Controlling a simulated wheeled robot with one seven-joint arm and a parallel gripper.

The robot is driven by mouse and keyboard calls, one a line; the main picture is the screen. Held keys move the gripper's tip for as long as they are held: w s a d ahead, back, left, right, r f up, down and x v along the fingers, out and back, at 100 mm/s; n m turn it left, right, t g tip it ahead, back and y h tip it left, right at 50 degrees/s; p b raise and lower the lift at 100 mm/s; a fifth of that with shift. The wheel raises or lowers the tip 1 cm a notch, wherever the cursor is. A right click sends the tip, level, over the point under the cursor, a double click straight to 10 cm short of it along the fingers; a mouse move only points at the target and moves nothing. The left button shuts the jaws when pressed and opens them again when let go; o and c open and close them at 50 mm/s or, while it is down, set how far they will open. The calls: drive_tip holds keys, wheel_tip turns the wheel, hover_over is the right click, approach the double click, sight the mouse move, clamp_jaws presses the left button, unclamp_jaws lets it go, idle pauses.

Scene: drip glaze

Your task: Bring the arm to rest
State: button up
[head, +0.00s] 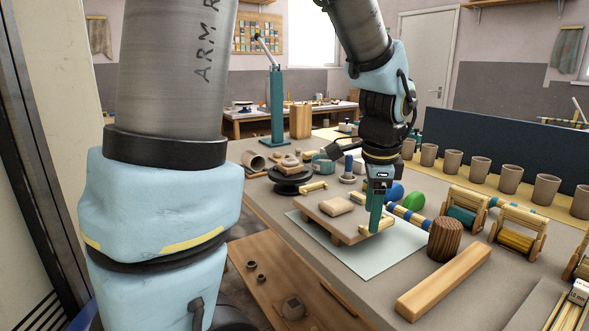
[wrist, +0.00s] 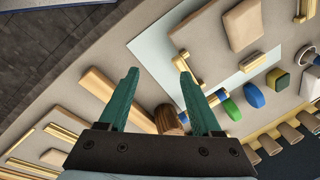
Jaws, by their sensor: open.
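My gripper (head: 377,212) hangs from my arm with its teal fingers pointing down, beside a low wooden stand (head: 318,214) on the pale mat (head: 392,258). In the wrist view the two fingers of my gripper (wrist: 160,73) are spread apart with nothing between them. A small brass-coloured bar (head: 372,229) shows by the fingertips in the head view; I cannot tell if they touch. A clay lump (head: 336,205) rests on the stand. In the wrist view the mat (wrist: 150,48) lies beyond the fingers.
A dark ribbed wooden cylinder (head: 445,240) and a long wooden block (head: 443,283) stand right of the mat. Several cups (head: 481,168) line the back beside a dark blue panel (head: 500,140). Rollers on wooden stands (head: 517,238) fill the right.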

drive_tip(key=s+a+f+n, duration=0.1)
drive_tip(key=a+f+n, duration=0.2)
drive_tip(key=a+n, duration=0.6)
drive_tip(key=s+a+f+n, duration=0.1)
drive_tip(key=a+f+n, duration=0.2)
drive_tip(key=a+n, duration=0.6)
drive_tip(key=a, duration=0.4)
drive_tip(key=shift+f+g, duration=0.15)
drive_tip(key=shift+g, duration=0.15)
